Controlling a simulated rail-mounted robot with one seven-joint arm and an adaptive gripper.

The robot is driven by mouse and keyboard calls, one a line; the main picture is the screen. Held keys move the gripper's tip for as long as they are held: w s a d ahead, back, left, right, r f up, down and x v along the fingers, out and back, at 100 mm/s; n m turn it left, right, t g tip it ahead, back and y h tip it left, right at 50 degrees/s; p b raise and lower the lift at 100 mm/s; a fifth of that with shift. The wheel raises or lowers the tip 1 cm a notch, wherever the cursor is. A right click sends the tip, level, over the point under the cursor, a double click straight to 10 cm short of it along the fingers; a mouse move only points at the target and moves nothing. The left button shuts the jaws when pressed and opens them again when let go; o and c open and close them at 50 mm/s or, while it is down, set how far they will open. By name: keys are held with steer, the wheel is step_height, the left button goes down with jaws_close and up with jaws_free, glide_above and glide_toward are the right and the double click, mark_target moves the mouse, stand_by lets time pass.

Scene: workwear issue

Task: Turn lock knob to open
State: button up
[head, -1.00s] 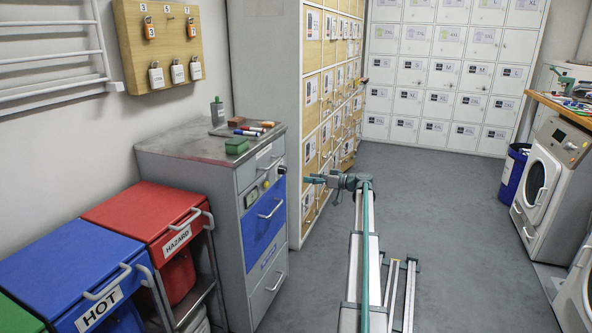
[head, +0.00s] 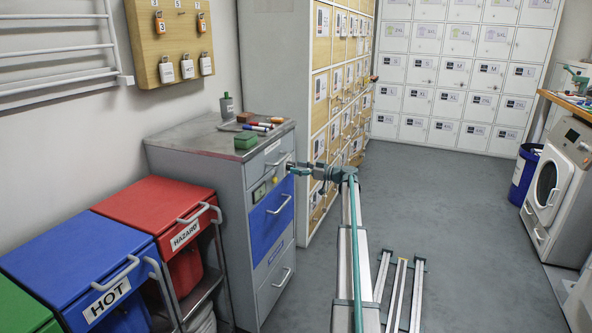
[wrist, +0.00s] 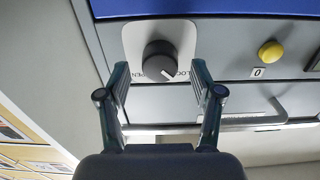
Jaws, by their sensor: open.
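The lock knob (wrist: 160,62) is a round black knob on a pale plate (wrist: 186,34) in the wrist view. Its white pointer mark is toward the lower right of the picture, near the word LOCK; the OPEN lettering is partly hidden by a finger. My gripper (wrist: 158,80) is open, its fingertips on either side of the knob with gaps visible. In the head view my gripper (head: 291,167) is at the front of the grey cabinet (head: 205,180), where it hides the knob. The blue drawer (head: 270,216) is below, shut.
A yellow button (wrist: 271,51) is beside the knob. A drawer handle (wrist: 243,122) crosses behind the fingers in the wrist view. Markers (head: 262,125) and a green block (head: 246,141) lie on the cabinet top.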

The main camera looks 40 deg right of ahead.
steer(key=shift+w+a, duration=0.35)
steer(key=shift+w, duration=0.2)
steer(key=c, duration=1.1)
steer(key=shift+c, duration=0.2)
